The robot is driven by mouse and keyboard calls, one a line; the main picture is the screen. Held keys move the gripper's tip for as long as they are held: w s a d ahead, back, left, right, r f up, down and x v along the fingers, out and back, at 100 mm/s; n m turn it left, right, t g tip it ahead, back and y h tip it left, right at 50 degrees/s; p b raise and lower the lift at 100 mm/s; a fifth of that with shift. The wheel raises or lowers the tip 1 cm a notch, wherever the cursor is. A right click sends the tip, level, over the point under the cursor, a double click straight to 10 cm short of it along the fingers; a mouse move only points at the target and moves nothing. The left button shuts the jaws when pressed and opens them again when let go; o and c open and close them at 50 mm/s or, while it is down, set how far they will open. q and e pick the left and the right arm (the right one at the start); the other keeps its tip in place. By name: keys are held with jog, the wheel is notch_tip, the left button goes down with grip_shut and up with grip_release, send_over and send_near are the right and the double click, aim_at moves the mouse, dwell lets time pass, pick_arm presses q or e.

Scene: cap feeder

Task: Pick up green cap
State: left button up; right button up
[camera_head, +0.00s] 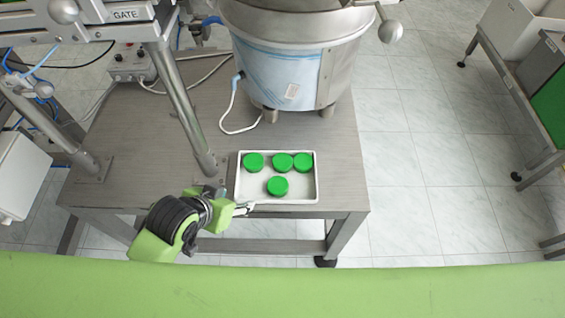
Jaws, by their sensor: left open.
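Several green caps lie in a shallow white tray (307,190) near the front edge of the metal table. One cap (254,162) is at the back left. Two caps, one in the back middle (282,163) and one at the back right (303,162), touch or overlap. Another cap (278,186) lies nearer the front. My left gripper (247,207) is at the tray's front left corner, open and with no cap in it. Its fingers are small and partly hidden by its own body. My right gripper is not in view.
The metal table (343,180) has bare room right of the tray. A large steel bowl feeder (285,70) stands behind the tray. A slanted metal post (182,105) rises close to the tray's left. A white cable (226,120) lies on the table.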

pick_arm(q)
jog(key=w+d+r+m+t+h, duration=0.1)
jog(key=w+d+r+m+h, duration=0.1)
jog(key=w+d+r+m, duration=0.25)
jog(key=n+h, duration=0.1)
send_near(279, 164)
jog(key=x, duration=0.3)
jog(key=shift+w+d+r, duration=0.15)
jog(key=shift+w+d, duration=0.05)
jog(key=shift+w, duration=0.15)
jog(key=shift+s+f+p+x, duration=0.15)
jog(key=shift+p+x, duration=0.05)
jog(key=shift+x, duration=1.2)
jog(key=shift+s+f+p+x, duration=0.1)
jog(key=shift+f+p+x, duration=0.1)
jog(key=shift+x, duration=1.2)
jog(key=shift+a+r, duration=0.1)
jog(key=c, duration=0.5)
